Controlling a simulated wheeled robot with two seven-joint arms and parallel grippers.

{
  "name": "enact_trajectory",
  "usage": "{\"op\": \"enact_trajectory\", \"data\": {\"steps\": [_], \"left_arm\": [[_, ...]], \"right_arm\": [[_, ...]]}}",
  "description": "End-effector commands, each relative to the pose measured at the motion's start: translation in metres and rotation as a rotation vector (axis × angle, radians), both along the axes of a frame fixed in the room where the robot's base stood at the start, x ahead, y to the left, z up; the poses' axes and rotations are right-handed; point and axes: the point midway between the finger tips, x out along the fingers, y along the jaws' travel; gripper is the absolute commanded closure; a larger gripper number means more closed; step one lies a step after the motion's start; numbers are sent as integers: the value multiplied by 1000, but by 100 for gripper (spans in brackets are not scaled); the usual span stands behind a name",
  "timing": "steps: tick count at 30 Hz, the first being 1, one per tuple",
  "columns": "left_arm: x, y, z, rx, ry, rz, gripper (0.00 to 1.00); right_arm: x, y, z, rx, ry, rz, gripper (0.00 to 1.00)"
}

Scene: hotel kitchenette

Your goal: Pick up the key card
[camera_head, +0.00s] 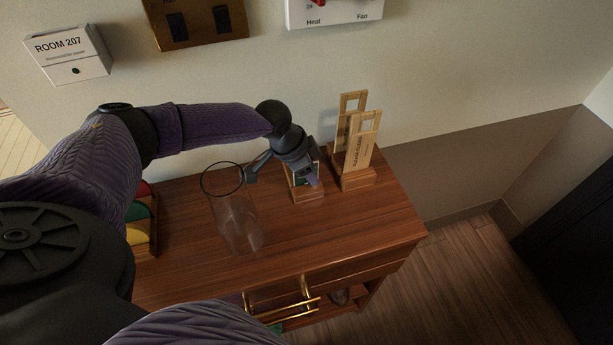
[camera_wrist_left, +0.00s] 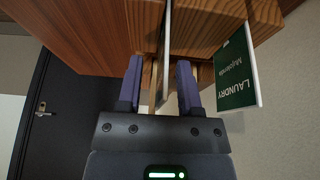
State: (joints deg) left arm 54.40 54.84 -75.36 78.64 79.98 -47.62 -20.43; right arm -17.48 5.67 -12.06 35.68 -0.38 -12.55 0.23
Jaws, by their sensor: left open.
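A small wooden stand (camera_head: 308,197) on the brown wooden table holds upright cards, mostly hidden by my left gripper (camera_head: 309,177). In the left wrist view, my left gripper (camera_wrist_left: 159,66) is open, its two purple fingers on either side of a thin upright card (camera_wrist_left: 165,45) seen edge-on. I cannot tell whether the fingers touch it. This is likely the key card, but its face does not show. A green card (camera_wrist_left: 235,72) marked LAUNDRY stands beside it, outside the fingers. My right gripper is not in view.
A clear glass vase (camera_head: 240,228) stands left of the stand. Tall wooden door hangers (camera_head: 361,145) stand in another block (camera_head: 357,181) close on the right. A white ROOM 207 box (camera_head: 68,55) is on the wall behind. The table's right front is clear.

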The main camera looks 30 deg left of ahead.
Motion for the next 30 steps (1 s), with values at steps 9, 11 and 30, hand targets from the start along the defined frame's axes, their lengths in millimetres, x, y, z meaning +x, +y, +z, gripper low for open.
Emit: {"op": "enact_trajectory", "data": {"steps": [9,11,30], "left_arm": [[0,0,1,0,0,0,97],[0,0,1,0,0,0,100],[0,1,60,0,-4,0,100]], "right_arm": [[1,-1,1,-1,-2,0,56],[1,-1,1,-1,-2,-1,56],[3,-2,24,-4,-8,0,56]]}}
